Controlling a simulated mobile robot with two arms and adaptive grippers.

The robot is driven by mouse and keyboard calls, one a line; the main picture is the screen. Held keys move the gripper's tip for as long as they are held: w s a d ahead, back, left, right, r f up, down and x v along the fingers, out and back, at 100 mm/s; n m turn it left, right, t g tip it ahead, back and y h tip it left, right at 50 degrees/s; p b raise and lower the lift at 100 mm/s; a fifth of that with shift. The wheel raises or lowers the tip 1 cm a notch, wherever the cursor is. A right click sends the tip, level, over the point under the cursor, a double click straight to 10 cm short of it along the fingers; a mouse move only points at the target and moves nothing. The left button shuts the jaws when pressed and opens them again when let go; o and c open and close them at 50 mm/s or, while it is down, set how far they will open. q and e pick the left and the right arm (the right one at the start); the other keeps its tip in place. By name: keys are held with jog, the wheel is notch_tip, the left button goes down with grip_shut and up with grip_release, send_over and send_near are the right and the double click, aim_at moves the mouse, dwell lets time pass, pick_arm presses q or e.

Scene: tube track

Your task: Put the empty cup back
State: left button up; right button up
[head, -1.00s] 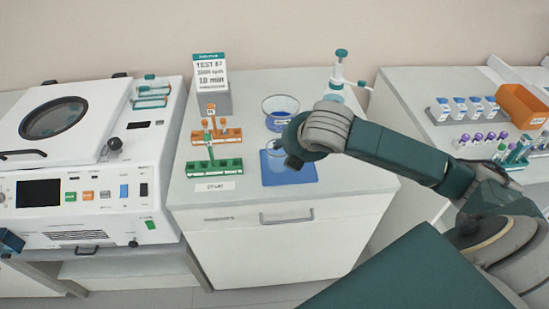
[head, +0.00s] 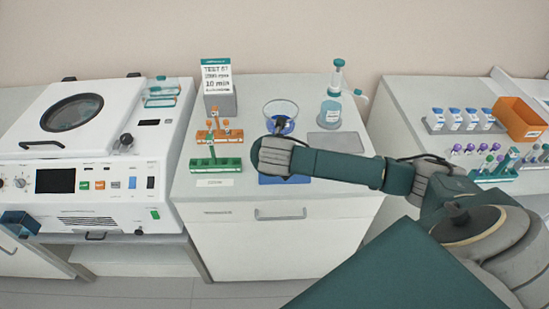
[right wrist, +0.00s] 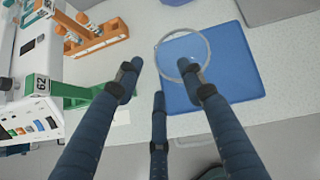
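A clear round cup (right wrist: 170,46) stands on the blue mat (right wrist: 228,62) in the right wrist view, near the mat's left edge. Its rim is seen from above, and no contents can be made out. My right gripper (right wrist: 158,82) has its dark blue fingers spread apart with nothing between them. One fingertip overlaps the cup's rim in the picture; I cannot tell whether it touches. In the head view my right forearm and wrist hide the cup and most of the blue mat (head: 270,180).
Behind my wrist is a glass bowl with blue contents (head: 281,107). Orange (head: 222,136) and green (head: 215,164) racks stand to the left. A pump bottle (head: 331,114) and grey mat (head: 324,143) are to the right. A centrifuge (head: 85,150) fills the left side.

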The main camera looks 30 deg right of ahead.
jog(key=shift+w+d+f+p, duration=0.2)
jog(key=shift+d+f+p, duration=0.05)
jog(key=shift+f+p, duration=0.1)
jog(key=p+x, duration=0.1)
jog(key=x, duration=0.3)
jog(key=shift+f, duration=0.1)
jog(key=shift+s, duration=0.1)
jog(key=shift+c, duration=0.5)
grip_shut()
